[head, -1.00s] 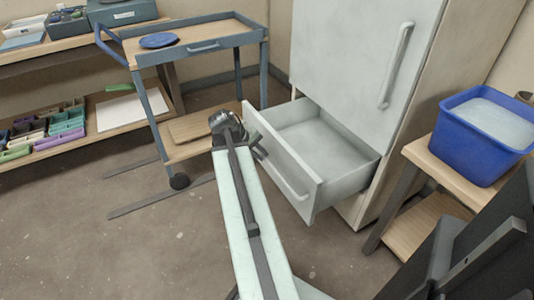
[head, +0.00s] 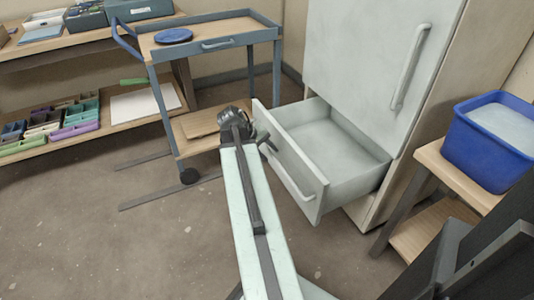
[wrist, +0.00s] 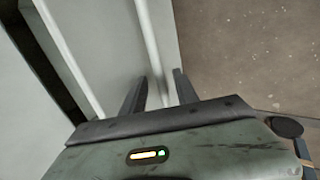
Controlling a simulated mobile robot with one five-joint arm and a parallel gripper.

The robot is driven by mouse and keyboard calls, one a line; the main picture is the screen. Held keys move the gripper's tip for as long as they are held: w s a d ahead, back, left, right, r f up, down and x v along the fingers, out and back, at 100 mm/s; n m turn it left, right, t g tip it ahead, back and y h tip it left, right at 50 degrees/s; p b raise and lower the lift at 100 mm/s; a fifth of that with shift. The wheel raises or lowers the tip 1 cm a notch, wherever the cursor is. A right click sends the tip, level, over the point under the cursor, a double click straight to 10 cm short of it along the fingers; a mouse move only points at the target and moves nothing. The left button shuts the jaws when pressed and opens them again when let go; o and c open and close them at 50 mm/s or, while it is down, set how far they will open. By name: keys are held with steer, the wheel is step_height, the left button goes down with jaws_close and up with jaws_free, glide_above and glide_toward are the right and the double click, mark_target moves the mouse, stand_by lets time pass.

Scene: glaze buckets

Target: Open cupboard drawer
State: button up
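The pale cupboard (head: 375,50) stands right of centre in the head view. Its lower drawer (head: 318,148) is pulled well out, and its inside looks empty. The drawer has a white bar handle (head: 290,180) on its front.
A blue trolley (head: 210,45) with a blue plate (head: 174,36) stands left of the cupboard. A blue tub (head: 485,150) sits on a wooden stand (head: 455,178) at the right. A low shelf with coloured trays is far left. Floor in front is clear.

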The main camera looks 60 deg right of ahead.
steer(key=p+v, duration=0.6)
steer(key=v, duration=0.1)
steer(key=shift+r, duration=0.2)
steer(key=shift+w, duration=0.15)
